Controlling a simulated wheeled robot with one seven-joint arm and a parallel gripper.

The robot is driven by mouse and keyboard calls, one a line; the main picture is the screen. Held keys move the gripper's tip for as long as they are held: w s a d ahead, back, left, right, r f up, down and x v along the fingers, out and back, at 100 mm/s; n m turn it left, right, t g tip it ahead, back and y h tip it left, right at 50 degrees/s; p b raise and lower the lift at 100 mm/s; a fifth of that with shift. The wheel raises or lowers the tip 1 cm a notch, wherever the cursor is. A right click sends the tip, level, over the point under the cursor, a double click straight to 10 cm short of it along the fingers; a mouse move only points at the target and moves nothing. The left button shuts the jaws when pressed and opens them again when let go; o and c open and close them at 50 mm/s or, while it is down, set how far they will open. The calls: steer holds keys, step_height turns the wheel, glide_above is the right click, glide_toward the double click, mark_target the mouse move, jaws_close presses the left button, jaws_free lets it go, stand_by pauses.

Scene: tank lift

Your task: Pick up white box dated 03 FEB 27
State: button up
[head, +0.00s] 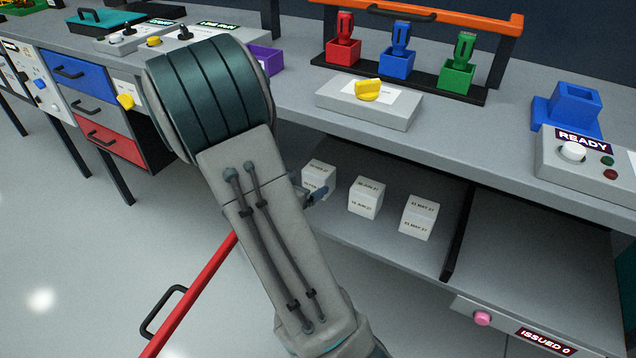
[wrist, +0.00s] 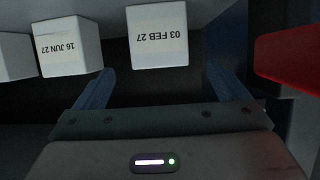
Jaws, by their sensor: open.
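The white box dated 03 FEB 27 (wrist: 157,38) is upright ahead of my gripper (wrist: 160,72) in the wrist view, its label upside down there. It lies between the lines of the two blue fingers, which are open and apart with nothing clamped. In the head view the leftmost white box (head: 319,176) on the lower shelf matches it by position; its label is hard to read. A blue part of my gripper (head: 316,194) shows at its lower front, and my arm hides the rest.
A white box dated 16 JUN 27 (head: 366,198) stands beside it, and another white box (head: 417,217) farther right. The shelf (head: 390,247) is bare in front of them. The bench top (head: 300,102) overhangs the boxes. A red part (wrist: 290,57) shows right of my gripper.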

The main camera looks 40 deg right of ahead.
mark_target(319, 174)
steer(key=b+x, duration=0.3)
steer(key=x, duration=0.5)
steer(key=shift+w+d, duration=0.15)
steer(key=shift+d, duration=0.2)
steer(key=c, duration=1.1)
